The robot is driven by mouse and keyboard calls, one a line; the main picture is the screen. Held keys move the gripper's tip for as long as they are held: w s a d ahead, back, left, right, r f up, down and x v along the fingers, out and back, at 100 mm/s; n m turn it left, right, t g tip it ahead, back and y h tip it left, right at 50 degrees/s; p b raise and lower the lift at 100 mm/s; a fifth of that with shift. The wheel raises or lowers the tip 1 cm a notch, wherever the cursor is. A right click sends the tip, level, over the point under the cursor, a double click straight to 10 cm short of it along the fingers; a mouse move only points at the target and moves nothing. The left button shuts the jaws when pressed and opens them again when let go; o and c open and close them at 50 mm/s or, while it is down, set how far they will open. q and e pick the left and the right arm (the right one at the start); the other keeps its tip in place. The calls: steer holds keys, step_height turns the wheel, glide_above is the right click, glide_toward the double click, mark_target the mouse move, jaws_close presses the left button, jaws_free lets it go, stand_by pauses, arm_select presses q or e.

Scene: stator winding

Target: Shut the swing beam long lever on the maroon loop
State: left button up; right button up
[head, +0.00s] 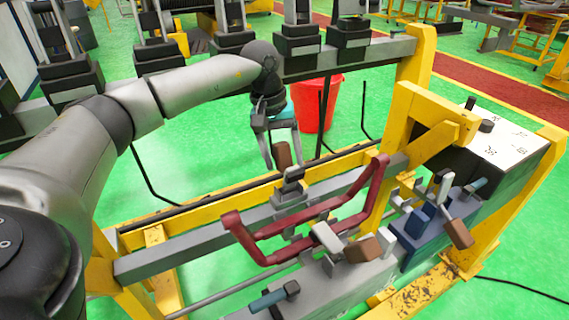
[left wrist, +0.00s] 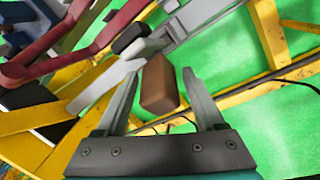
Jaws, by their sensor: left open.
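The maroon loop (head: 308,212) lies across the grey fixture in the head view, with its right end raised; part of it shows at upper left in the left wrist view (left wrist: 88,38). My left gripper (head: 284,162) is open at the far beam. The brown handle (head: 283,155) of a lever stands up there, beside the grey clamp (head: 291,182). In the left wrist view the brown handle (left wrist: 159,84) is between the two open fingers (left wrist: 164,98), with gaps visible on both sides. I cannot tell for certain that this lever is the long one. My right gripper is not in view.
Other brown-handled levers stand nearby, one at the front clamp (head: 364,249) and one by the blue block (head: 457,232). A yellow frame post (head: 392,150) rises to the right. A red bucket (head: 318,105) stands on the green floor behind.

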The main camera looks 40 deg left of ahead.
arm_select(q)
steer(key=shift+x, duration=0.75)
steer(key=shift+c, duration=0.3)
jaws_close()
stand_by(0.6)
